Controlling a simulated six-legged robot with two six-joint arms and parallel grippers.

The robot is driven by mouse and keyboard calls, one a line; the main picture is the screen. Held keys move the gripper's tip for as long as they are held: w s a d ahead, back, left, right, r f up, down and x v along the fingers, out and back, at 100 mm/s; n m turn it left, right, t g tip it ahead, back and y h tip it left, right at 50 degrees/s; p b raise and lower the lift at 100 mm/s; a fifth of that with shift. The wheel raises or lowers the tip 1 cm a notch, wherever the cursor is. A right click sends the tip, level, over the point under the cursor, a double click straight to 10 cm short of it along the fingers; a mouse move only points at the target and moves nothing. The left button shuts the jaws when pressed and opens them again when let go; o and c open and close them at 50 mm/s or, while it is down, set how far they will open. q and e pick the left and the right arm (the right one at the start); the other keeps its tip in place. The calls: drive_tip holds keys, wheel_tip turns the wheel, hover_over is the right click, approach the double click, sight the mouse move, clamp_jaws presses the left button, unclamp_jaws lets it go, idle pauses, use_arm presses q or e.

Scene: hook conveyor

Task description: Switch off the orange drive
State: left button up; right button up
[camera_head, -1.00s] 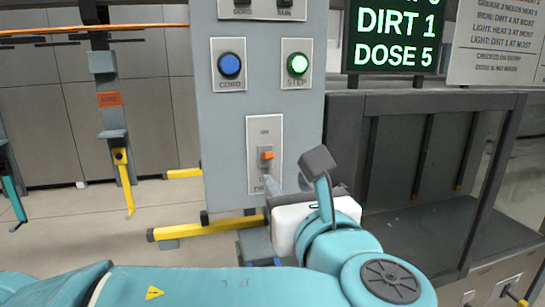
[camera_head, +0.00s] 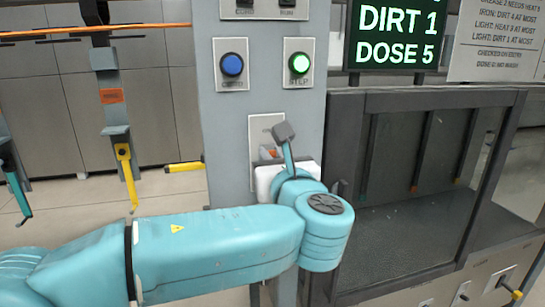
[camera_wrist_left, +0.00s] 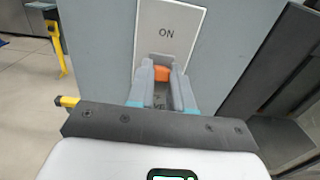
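The drive switch is a pale plate on the grey control column, with an orange lever (camera_head: 267,153) partly hidden by my left arm in the head view. The left wrist view shows the orange lever (camera_wrist_left: 163,75) below the word ON. My left gripper (camera_wrist_left: 162,88) is at the switch, its two grey fingers on either side of the lever with a narrow gap between them. I cannot tell whether they touch it. The label below the lever is mostly hidden. The fingertips are hidden in the head view. My right gripper is not in view.
A dark-framed cabinet (camera_head: 440,100) stands close on the right, under a sign (camera_head: 398,35) reading DIRT 1, DOSE 5. A yellow hook (camera_head: 126,175) hangs at left.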

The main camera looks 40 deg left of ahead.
use_arm(q)
clamp_jaws()
drive_tip(key=shift+w+a+f+t+y+b, duration=0.1)
drive_tip(key=shift+f+t+y+b, duration=0.8)
drive_tip(key=shift+b, duration=2.3)
drive_tip(key=shift+w+f+t+y+b, duration=0.1)
drive_tip(key=shift+f+t+y+b, duration=0.3)
drive_tip(key=shift+t+y+b, duration=1.95)
drive_tip(key=shift+a+f+g+y+b, duration=0.1)
drive_tip(key=shift+f+y+b, duration=0.45)
drive_tip(key=shift+b, duration=3.55)
drive_tip(key=shift+f, duration=0.1)
drive_tip(key=o, duration=0.6)
unclamp_jaws()
